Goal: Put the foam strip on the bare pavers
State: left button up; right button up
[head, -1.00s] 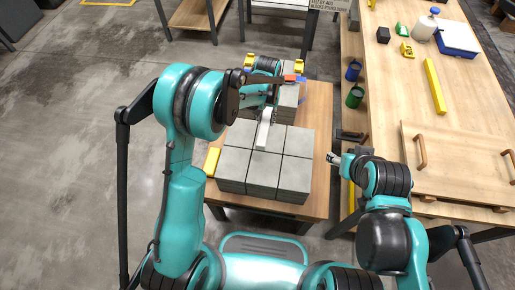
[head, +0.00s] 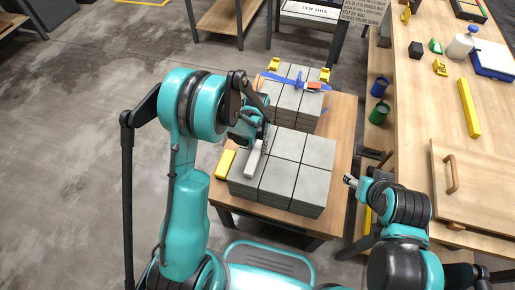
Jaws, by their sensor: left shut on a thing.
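The foam strip (head: 254,158) is a pale, narrow bar. My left gripper (head: 260,140) is shut on its far end, and the strip slants over the left column of the bare front stack of grey pavers (head: 280,180). I cannot tell whether the strip touches the pavers. The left arm's links hide part of the gripper. My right gripper (head: 348,181) is just right of the paver table, apart from the pavers; its fingers are too small to read.
Behind stands a second paver stack (head: 289,100) with a blue strap and yellow corner pieces. A yellow block (head: 225,163) lies left of the bare pavers on the wooden table (head: 340,130).

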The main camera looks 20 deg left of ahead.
pick_arm(q)
jog(key=shift+r, duration=0.1)
jog(key=o, duration=0.5)
jog(key=shift+f, duration=0.2)
jog(key=o, duration=0.4)
jog(key=shift+r, duration=0.15)
